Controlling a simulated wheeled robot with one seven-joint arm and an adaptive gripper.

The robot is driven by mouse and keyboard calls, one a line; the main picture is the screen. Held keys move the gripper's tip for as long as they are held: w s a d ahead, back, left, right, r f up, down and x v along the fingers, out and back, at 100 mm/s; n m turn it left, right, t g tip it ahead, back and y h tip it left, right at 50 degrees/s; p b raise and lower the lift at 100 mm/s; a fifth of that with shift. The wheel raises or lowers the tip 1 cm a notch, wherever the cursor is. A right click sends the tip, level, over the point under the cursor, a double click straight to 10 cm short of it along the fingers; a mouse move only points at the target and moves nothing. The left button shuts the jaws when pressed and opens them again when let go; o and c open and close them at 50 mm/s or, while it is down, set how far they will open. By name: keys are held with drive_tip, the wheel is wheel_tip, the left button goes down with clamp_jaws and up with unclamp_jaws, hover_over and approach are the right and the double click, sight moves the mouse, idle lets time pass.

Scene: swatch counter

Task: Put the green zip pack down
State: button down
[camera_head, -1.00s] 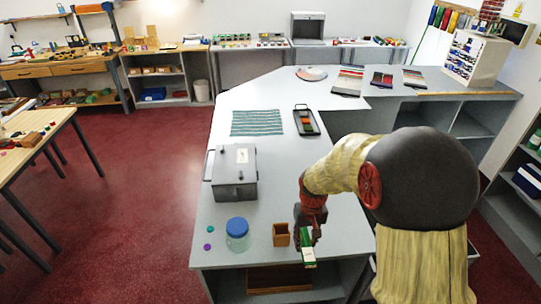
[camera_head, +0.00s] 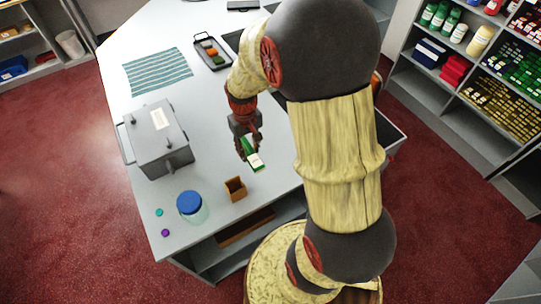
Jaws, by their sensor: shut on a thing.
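The green zip pack (camera_head: 253,156), green with a pale label, is in my gripper (camera_head: 248,142) in the head view. My gripper points down over the grey counter (camera_head: 190,80) and is shut on the pack's upper end. The pack hangs tilted near the counter's front edge, behind and a little right of a small open brown box (camera_head: 236,189). I cannot tell whether the pack's lower end touches the counter. My fingers partly hide its top.
A jar with a blue lid (camera_head: 191,206) and a grey lidded case (camera_head: 158,140) stand to the left. Two small discs, teal (camera_head: 159,212) and purple (camera_head: 165,232), lie near the left edge. A striped cloth (camera_head: 157,70) and a black tray (camera_head: 207,50) lie farther back.

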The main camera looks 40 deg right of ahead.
drive_tip(key=s+d+f, duration=0.2)
drive_tip(key=d, duration=0.2)
hover_over(276, 167)
drive_tip(key=f, duration=0.5)
drive_tip(key=shift+w+a+f, duration=0.1)
drive_tip(key=shift+w+a, duration=0.05)
drive_tip(key=shift+a, duration=0.15)
drive_tip(key=f, duration=0.3)
drive_tip(key=shift+s+d, duration=0.2)
drive_tip(key=shift+d, duration=0.1)
drive_tip(key=shift+w+f, duration=0.1)
drive_tip(key=shift+f, duration=0.25)
drive_tip(key=shift+f+b, duration=0.15)
drive_tip(key=shift+b, duration=0.15)
drive_tip(key=c, duration=1.5)
unclamp_jaws()
drive_tip(key=shift+o, duration=0.6)
